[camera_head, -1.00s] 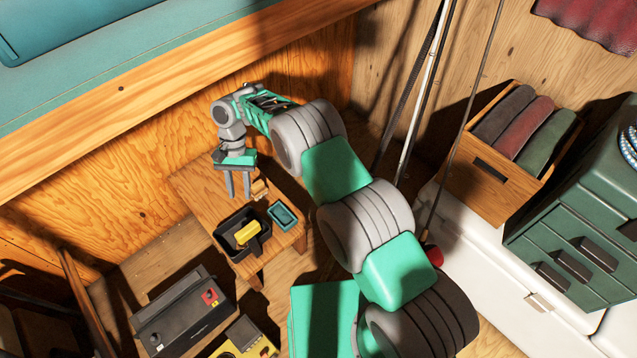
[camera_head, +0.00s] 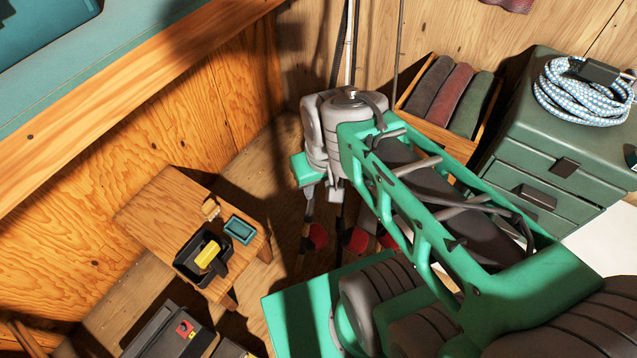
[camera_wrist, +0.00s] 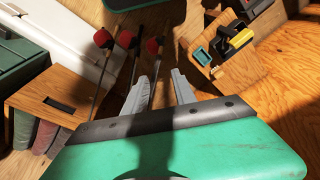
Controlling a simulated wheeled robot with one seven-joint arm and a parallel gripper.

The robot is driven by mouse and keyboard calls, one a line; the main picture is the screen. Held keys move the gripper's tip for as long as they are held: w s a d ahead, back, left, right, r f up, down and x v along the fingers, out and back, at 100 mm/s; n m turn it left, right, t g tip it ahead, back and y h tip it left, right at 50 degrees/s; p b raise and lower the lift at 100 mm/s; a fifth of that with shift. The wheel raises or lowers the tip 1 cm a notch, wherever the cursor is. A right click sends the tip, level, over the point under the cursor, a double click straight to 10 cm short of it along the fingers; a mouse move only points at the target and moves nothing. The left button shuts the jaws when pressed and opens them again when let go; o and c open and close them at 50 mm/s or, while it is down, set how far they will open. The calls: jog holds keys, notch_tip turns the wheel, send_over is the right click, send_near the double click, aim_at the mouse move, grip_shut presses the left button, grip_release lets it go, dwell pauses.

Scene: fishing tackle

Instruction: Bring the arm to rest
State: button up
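My gripper (camera_head: 323,215) hangs at the end of my folded green and grey arm, right of the small wooden table in the head view. In the wrist view my gripper (camera_wrist: 160,76) shows two grey fingers apart, with nothing between them. The fingertips are partly dark and hard to make out in the head view.
The low wooden table (camera_head: 150,212) holds a black bin (camera_head: 190,270) with a yellow thing in it, a teal tray (camera_head: 240,229) and a small wooden piece (camera_head: 210,208). Rods with red ends (camera_wrist: 104,40) stand near the gripper. A green drawer cabinet (camera_head: 540,160) is at right.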

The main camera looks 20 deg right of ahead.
jog(key=shift+r, duration=0.1)
notch_tip(320, 180, up, 14)
jog(key=w+t+p, duration=0.1)
jog(key=w+p, duration=0.1)
jog(key=p, duration=0.9)
jog(key=shift+f, duration=0.25)
